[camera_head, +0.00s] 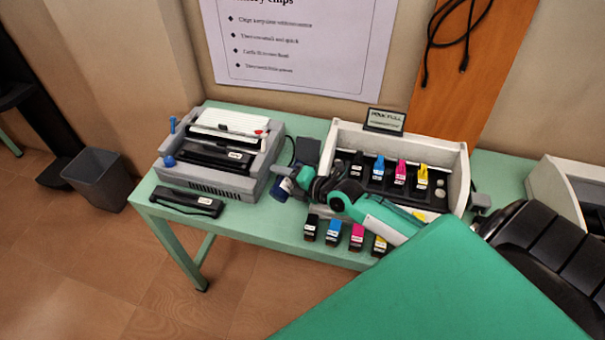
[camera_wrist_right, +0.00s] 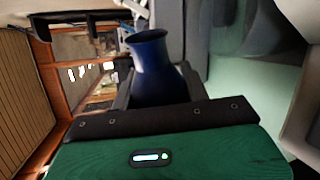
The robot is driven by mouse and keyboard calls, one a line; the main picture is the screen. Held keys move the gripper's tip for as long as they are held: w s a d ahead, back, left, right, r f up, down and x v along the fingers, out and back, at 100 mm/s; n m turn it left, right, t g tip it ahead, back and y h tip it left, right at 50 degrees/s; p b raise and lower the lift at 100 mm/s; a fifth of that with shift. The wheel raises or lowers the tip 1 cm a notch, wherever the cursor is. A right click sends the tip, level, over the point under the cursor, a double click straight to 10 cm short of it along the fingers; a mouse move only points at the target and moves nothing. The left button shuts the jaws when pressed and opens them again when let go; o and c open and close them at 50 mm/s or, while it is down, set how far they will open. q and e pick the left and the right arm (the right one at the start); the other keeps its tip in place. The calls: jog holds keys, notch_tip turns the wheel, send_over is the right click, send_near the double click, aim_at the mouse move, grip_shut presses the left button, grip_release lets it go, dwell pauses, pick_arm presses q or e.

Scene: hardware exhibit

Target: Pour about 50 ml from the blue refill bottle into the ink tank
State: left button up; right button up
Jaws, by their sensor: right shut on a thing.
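My right gripper (camera_head: 302,184) is shut on the dark blue bottle (camera_head: 281,192), in front of the left end of the white open housing. The right wrist view shows the bottle (camera_wrist_right: 158,78) between the fingers, its wide mouth clear of them. It looks tilted in the head view; no liquid is seen leaving it. The white housing (camera_head: 455,183) holds a row of black, blue, magenta and yellow units; the blue one (camera_head: 379,166) may be the ink tank, but I cannot tell for sure. The gripper is left of this row. My left gripper is out of view.
A grey machine (camera_head: 228,180) stands on the green table (camera_head: 238,212) at left, with a black stapler-like device (camera_head: 188,201) in front. Several small cartridges (camera_head: 333,232) line the table's front edge. A grey bin (camera_head: 100,178) stands on the floor.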

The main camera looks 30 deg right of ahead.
jog(key=shift+d+r, duration=0.1)
jog(key=shift+m+y+b, duration=0.3)
jog(key=shift+m, duration=0.1)
jog(key=shift+s+a, duration=0.1)
jog(key=shift+a, duration=0.25)
dwell(0.3)
jog(key=shift+f+m+b, duration=0.3)
jog(key=shift+m+b, duration=0.1)
jog(key=shift+b, duration=0.2)
dwell(0.7)
jog(key=shift+r+m+g, duration=0.2)
jog(key=shift+m+g, duration=0.1)
dwell(0.7)
